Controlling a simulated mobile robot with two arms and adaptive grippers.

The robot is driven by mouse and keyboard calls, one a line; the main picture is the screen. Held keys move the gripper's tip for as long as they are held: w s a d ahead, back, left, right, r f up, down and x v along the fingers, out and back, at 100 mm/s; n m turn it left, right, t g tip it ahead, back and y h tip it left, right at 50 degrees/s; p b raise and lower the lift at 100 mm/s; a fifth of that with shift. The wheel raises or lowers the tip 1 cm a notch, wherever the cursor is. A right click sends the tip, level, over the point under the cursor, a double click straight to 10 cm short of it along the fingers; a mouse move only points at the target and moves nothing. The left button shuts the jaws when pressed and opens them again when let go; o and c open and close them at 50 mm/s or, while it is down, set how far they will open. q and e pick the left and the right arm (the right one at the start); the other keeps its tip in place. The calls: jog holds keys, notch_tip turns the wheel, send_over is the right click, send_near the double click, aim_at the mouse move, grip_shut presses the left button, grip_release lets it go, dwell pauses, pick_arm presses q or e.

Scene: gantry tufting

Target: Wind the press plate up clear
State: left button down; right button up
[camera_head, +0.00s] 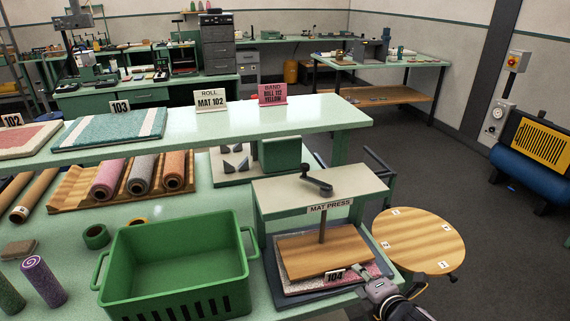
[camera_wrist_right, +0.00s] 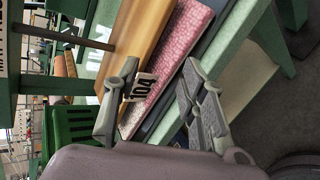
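The mat press (camera_head: 330,209) has a dark crank handle (camera_head: 316,181) on top and a spindle (camera_head: 322,229) running down to the wooden press plate (camera_head: 310,255). The plate lies low, on or just above a pink and grey mat (camera_head: 373,270); any gap is too small to tell. A tag marked 104 (camera_head: 335,275) stands at the mat's front edge. My right gripper (camera_head: 383,282) is at the front right corner of the press, below the crank. In the right wrist view its fingers (camera_wrist_right: 158,95) are apart, with the tag beside one finger. My left gripper is not in view.
A green crate (camera_head: 178,262) stands left of the press. A round wooden stool (camera_head: 418,238) is to its right. Rolls (camera_head: 142,174) lie in a wooden rack behind the crate. A raised shelf (camera_head: 240,128) with mats and cards runs behind.

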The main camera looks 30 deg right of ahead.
jog(key=w+d+r+n+t, duration=0.1)
jog(key=w+r+n+t, duration=0.3)
jog(key=r+n, duration=0.6)
jog(key=n+t+y, duration=0.3)
jog(key=n+y, duration=0.2)
jog(key=n, duration=0.4)
send_near(308, 169)
jog(key=shift+h, duration=0.3)
jog(key=w+p, duration=0.1)
jog(key=w, duration=0.2)
jog(key=w+p, duration=0.1)
jog(key=w, duration=0.2)
jog(key=w+p, duration=0.1)
jog(key=w, duration=0.3)
jog(key=shift+a+r+p, duration=0.35)
jog(key=shift+r, duration=0.05)
jog(key=shift+w+f, duration=0.15)
jog(key=shift+w, duration=0.5)
jog(key=shift+c, duration=0.3)
grip_shut()
